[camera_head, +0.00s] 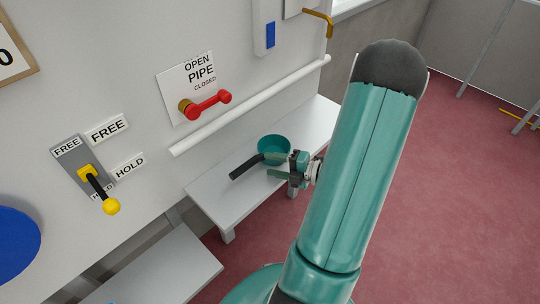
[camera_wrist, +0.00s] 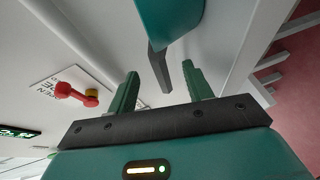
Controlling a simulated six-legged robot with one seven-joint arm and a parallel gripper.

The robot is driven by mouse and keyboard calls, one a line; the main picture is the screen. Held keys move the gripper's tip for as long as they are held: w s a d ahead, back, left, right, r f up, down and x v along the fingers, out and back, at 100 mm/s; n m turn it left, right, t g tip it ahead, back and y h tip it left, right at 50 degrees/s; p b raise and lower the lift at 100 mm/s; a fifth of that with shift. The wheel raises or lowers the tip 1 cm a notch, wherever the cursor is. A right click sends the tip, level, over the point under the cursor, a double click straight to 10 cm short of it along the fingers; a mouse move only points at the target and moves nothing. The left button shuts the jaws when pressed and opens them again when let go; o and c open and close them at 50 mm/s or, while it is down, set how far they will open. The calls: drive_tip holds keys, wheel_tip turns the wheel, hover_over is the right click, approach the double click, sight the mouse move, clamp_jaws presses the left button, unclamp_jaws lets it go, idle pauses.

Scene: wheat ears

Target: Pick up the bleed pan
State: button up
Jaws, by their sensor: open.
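The bleed pan (camera_head: 273,142) is a teal round pan with a dark handle, on the white bench. Its handle (camera_head: 245,168) points to the lower left in the head view. In the wrist view the teal pan (camera_wrist: 168,18) fills the top middle, and its dark handle (camera_wrist: 158,68) shows between my two green fingers. My gripper (camera_head: 271,164) is open beside the pan and handle, with nothing clamped. It also shows in the wrist view (camera_wrist: 160,70), with a gap on both sides of the handle. I cannot tell whether the fingers reach the handle's depth.
The white bench (camera_head: 215,195) runs along the wall under a white rail (camera_head: 250,108). A red lever (camera_head: 208,105) by the OPEN PIPE CLOSED sign and a yellow-knobbed lever (camera_head: 98,188) stick out from the wall. Red floor (camera_head: 465,200) lies clear on the right.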

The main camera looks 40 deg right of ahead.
sight(259, 160)
drive_tip(key=x, duration=0.5)
drive_tip(key=shift+d+r, duration=0.1)
drive_tip(key=shift+r, duration=0.1)
drive_tip(key=shift+c, duration=0.2)
clamp_jaws()
drive_tip(key=shift+r, duration=0.1)
